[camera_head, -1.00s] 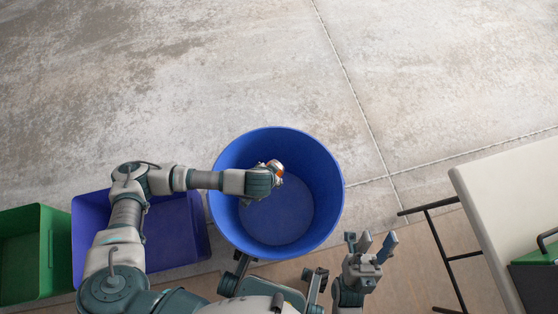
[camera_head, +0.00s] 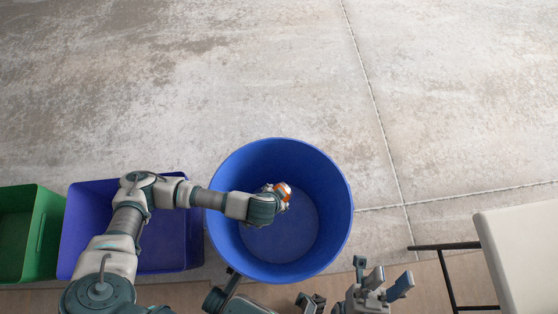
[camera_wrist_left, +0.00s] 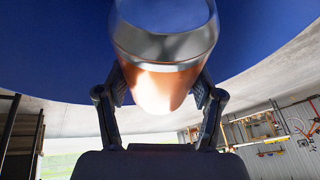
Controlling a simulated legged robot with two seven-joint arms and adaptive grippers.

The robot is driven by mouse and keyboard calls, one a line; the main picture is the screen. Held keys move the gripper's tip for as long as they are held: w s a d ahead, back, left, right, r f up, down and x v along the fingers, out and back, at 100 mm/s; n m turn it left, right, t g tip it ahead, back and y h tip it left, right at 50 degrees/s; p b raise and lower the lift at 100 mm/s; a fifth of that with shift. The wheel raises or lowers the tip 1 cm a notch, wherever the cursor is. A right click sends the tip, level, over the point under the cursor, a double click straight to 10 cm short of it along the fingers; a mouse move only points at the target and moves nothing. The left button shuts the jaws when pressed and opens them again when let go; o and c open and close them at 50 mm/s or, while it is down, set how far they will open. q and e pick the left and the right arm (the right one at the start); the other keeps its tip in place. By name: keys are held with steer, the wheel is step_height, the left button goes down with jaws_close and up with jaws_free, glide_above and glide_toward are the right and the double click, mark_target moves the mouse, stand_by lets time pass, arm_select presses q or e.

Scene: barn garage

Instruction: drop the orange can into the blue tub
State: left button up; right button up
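The orange can (camera_head: 283,190) has a silver end and is in my left gripper (camera_head: 277,196), over the blue tub (camera_head: 335,240). The round tub is open at the top, and its visible floor is bare. In the left wrist view the can (camera_wrist_left: 165,75) sits between the two fingers of my left gripper (camera_wrist_left: 160,88), with the blue tub wall (camera_wrist_left: 60,45) behind it. The fingers press on both sides of the can. My right gripper (camera_head: 376,272) is empty and its fingers are spread, at the lower edge right of the tub.
A purple-blue rectangular bin (camera_head: 170,245) and a green bin (camera_head: 42,225) stand left of the tub. A white table (camera_head: 525,245) with a black leg frame is at the right. The concrete floor beyond the tub is clear.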

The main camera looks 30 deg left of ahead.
arm_select(q)
steer(key=o, duration=0.5)
steer(key=shift+d, duration=0.15)
steer(key=shift+c, duration=0.2)
steer(key=shift+a, duration=0.3)
steer(key=shift+r, duration=0.1)
steer(key=v, duration=1)
steer(key=shift+s+d+r, duration=0.15)
steer(key=shift+r, duration=0.15)
steer(key=shift+s+r, duration=0.2)
steer(key=shift+r, duration=0.2)
